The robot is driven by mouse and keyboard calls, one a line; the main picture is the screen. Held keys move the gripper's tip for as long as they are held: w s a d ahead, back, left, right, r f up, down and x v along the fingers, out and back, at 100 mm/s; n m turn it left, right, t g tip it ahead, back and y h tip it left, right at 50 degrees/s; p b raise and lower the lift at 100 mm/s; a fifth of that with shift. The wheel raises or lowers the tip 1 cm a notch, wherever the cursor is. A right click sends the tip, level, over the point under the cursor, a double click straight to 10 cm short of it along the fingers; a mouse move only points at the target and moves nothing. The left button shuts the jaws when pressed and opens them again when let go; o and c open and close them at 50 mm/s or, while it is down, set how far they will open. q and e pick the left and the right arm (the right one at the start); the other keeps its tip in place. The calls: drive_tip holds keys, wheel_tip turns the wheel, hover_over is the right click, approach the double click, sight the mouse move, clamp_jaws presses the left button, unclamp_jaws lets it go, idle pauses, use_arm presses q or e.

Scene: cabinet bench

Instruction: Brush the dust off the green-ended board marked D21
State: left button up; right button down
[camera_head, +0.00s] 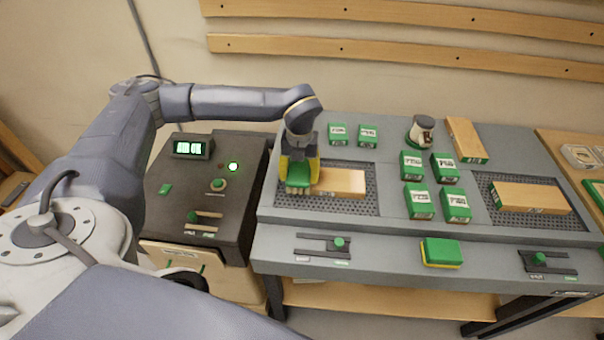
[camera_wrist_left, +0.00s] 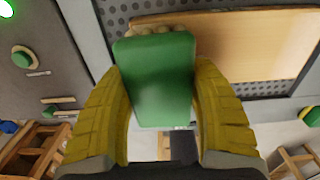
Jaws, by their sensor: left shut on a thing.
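My left gripper (camera_head: 298,172) is shut on a green brush (camera_head: 300,178) with pale bristles, at the left end of a wooden board (camera_head: 342,182). The board lies on the left perforated grille. In the left wrist view, the yellow fingers of my left gripper (camera_wrist_left: 162,105) flank the green brush body (camera_wrist_left: 155,80), whose bristles (camera_wrist_left: 158,29) meet or overlap the near part of the board (camera_wrist_left: 245,45). I cannot tell if they touch. The board's left end is hidden behind the brush. I cannot read D21 on any board. My right gripper is out of view.
A second board (camera_head: 530,197) lies on the right grille, and another (camera_head: 466,140) lies behind. Several green labelled boxes (camera_head: 421,201) stand between the grilles. A green-yellow sponge (camera_head: 441,251) lies at the front. A control box (camera_head: 190,185) with a lit display stands left.

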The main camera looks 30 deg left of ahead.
sight(343, 176)
use_arm(q)
drive_tip(key=shift+w+d+r, duration=0.1)
drive_tip(key=shift+w+d, duration=0.95)
drive_tip(key=shift+d, duration=0.3)
drive_tip(key=shift+w+d+f, duration=0.1)
drive_tip(key=shift+w+d, duration=0.55)
drive_tip(key=shift+d, duration=0.25)
drive_tip(key=shift+w+d+f, duration=0.1)
drive_tip(key=shift+w+d, duration=0.55)
drive_tip(key=shift+d, duration=0.3)
drive_tip(key=shift+w+d, duration=0.65)
drive_tip(key=shift+d, duration=0.25)
drive_tip(key=shift+w+d, duration=0.65)
drive_tip(key=shift+d, duration=0.25)
drive_tip(key=shift+w+d, duration=0.7)
drive_tip(key=shift+d, duration=0.25)
drive_tip(key=shift+w+d, duration=0.65)
drive_tip(key=shift+d, duration=0.25)
drive_tip(key=shift+s+a, duration=0.4)
drive_tip(key=shift+a, duration=0.4)
drive_tip(key=shift+s+a, duration=0.35)
drive_tip(key=shift+a, duration=0.45)
drive_tip(key=shift+a, duration=0.1)
